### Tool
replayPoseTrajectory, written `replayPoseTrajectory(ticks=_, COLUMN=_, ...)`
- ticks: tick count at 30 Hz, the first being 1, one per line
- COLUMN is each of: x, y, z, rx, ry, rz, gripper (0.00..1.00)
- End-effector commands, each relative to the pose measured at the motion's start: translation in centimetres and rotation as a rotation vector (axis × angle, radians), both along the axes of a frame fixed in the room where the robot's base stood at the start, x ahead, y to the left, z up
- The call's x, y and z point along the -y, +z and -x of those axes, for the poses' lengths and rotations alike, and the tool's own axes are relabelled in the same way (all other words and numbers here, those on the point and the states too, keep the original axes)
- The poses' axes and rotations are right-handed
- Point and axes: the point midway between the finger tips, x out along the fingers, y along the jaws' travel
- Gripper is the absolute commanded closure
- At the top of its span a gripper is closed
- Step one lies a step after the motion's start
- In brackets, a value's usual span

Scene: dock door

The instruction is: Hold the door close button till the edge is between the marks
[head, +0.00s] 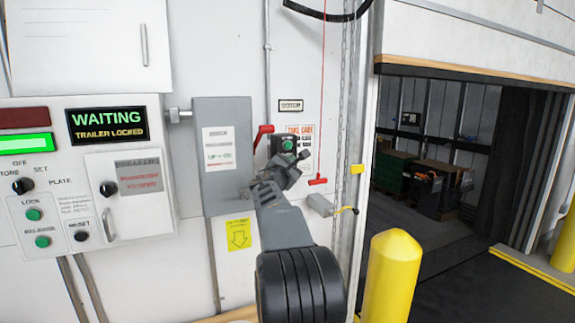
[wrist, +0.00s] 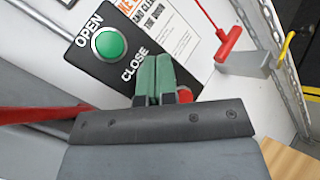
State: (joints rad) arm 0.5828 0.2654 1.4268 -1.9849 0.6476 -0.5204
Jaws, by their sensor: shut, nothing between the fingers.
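The black button panel (head: 281,147) is on the wall beside the doorway. In the wrist view its green button (wrist: 109,43) lies between the words OPEN and CLOSE. A red button (wrist: 185,95) is below CLOSE, mostly hidden by my fingers. My gripper (wrist: 152,62) is shut and empty, its green fingertips in front of the panel by the word CLOSE; I cannot tell whether they touch it. In the head view my gripper (head: 299,158) is just below the green button. The door (head: 480,40) is raised, its dark lower edge (head: 470,78) high in the opening. I cannot make out the marks for certain.
A grey box (head: 222,190) with a red lever stands left of the panel. A red pull handle (head: 318,182) hangs to its right. A yellow block (head: 357,169) is on the door track. A yellow bollard (head: 392,270) stands before the doorway. The control cabinet (head: 85,200) reads WAITING, TRAILER LOCKED.

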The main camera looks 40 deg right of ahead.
Motion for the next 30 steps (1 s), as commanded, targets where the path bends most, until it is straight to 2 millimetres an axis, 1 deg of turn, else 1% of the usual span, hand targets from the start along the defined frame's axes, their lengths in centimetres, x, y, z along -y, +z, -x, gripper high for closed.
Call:
replayPoseTrajectory(ticks=7, x=-0.4, y=-0.2, z=1.1, rx=0.001, ry=0.0, rz=0.0, gripper=1.0)
replayPoseTrajectory(ticks=19, x=-0.5, y=-0.1, z=1.4, rx=0.0, ry=-0.001, rz=0.0, gripper=1.0)
replayPoseTrajectory(ticks=30, x=-1.8, y=-0.3, z=4.6, rx=0.002, ry=-0.002, rz=0.0, gripper=1.0)
